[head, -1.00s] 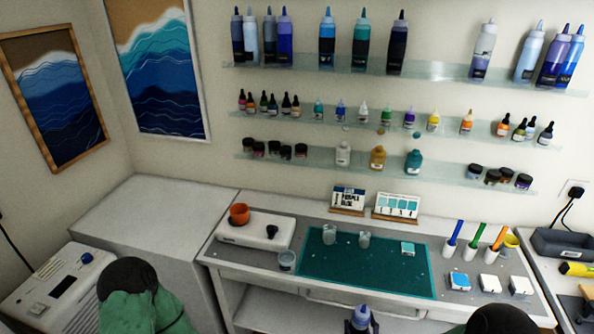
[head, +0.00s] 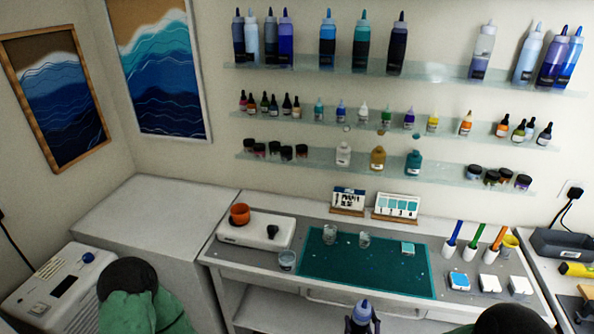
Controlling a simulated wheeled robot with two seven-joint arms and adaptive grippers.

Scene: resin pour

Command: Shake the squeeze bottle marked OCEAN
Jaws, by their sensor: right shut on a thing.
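A squeeze bottle (head: 362,308) with a pale lavender-blue nozzle top shows at the bottom edge of the head view, in front of the workbench. My right gripper (head: 362,322) is shut on it, with dark fingers on both sides. The bottle looks about upright. Its lower part is cut off by the frame, and no label can be read, so I cannot tell whether it is marked OCEAN. My left gripper is out of view.
More squeeze bottles (head: 328,40) stand on the top glass shelf (head: 435,74).

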